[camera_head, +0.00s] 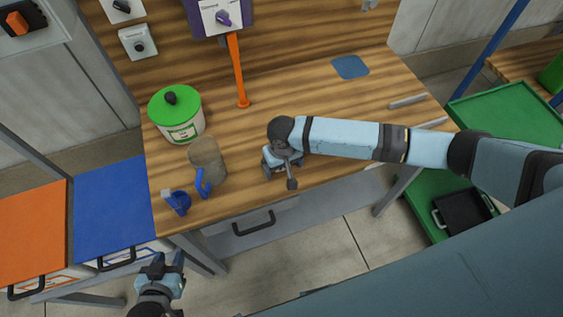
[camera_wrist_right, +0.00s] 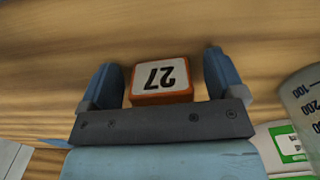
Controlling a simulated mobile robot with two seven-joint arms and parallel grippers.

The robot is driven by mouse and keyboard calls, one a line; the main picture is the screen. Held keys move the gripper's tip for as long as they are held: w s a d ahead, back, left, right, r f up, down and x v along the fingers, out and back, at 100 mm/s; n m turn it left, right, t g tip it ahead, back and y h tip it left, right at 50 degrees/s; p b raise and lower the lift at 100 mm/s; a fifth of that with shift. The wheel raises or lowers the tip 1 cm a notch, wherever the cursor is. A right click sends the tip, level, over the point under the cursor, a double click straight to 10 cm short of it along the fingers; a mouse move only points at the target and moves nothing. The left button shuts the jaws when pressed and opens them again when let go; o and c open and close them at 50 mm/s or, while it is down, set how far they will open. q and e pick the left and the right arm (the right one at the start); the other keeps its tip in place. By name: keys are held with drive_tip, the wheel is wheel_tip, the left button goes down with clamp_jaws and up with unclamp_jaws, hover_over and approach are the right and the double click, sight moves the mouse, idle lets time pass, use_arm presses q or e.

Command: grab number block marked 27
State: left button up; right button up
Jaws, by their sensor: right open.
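The number block marked 27 (camera_wrist_right: 160,80) is an orange-edged block with a white face; its number reads upside down in the right wrist view. It sits on the wooden table between the two fingers of my open right gripper (camera_wrist_right: 164,72), with a gap on each side. In the head view my right gripper (camera_head: 270,164) is low over the table's front part, and I cannot make out the block there. My left gripper (camera_head: 166,264) is in front of the table, below its edge, away from the block; its jaw state is unclear.
A measuring jug (camera_head: 207,158) with a blue handle, a small blue item (camera_head: 177,202) and a green-lidded pot (camera_head: 177,115) stand left of my right gripper. An orange post (camera_head: 238,70) rises behind. A blue mat (camera_head: 350,67) lies at the back right. Bare wood lies between.

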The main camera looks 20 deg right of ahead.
drive_tip(key=c, duration=1)
drive_tip(key=shift+r, duration=0.15)
